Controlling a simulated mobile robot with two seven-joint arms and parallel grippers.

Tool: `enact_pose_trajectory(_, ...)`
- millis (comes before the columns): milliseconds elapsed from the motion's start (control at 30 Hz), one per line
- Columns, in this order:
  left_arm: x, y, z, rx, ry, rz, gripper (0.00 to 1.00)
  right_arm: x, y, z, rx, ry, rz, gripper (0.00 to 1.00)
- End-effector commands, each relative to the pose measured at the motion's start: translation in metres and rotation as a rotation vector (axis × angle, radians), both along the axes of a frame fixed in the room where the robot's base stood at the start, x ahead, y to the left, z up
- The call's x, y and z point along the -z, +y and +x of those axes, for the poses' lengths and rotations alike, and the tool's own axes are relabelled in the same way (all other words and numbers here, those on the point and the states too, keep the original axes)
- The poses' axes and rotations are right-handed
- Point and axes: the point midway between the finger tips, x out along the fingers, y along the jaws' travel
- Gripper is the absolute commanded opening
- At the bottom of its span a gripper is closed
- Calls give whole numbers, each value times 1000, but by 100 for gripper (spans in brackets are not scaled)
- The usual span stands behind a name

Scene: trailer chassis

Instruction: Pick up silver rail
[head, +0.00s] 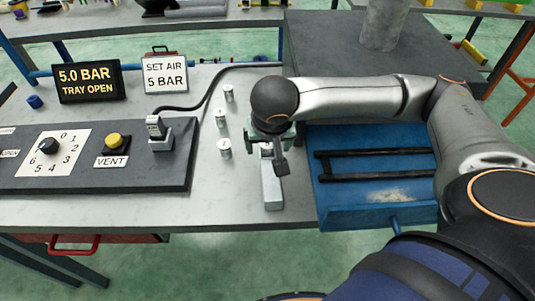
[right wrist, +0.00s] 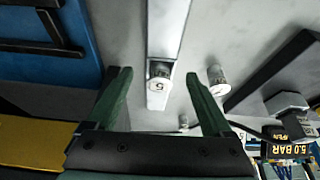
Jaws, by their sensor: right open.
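The silver rail (head: 271,187) is a pale metal bar lying on the grey bench, just left of the blue tray. My right gripper (head: 270,150) is over its far end, which the gripper partly hides. In the right wrist view, the rail (right wrist: 167,28) runs lengthwise between my two green fingers (right wrist: 158,75). The fingers are spread apart, with a gap on both sides and nothing gripped. I cannot tell the exact height above the bench. My left gripper is not in view.
Several small silver cylinders (head: 222,123) stand left of the gripper. The blue tray (head: 345,217) with black bars (head: 375,152) lies to the right. A dark control panel (head: 110,183) and a sign reading "5.0 BAR TRAY OPEN" (head: 88,81) are at left. A black hose crosses behind.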

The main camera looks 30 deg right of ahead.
Motion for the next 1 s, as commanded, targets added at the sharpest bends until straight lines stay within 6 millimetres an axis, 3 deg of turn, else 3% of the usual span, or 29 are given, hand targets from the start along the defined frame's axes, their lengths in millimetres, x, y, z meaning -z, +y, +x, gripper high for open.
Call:
enact_pose_trajectory(200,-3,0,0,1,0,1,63,23,-4,8,0,2,1,85)
enact_pose_trajectory(467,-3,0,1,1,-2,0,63,25,-4,8,0,0,1,84)
enact_pose_trajectory(1000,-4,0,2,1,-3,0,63,24,-4,8,0,0,1,23)
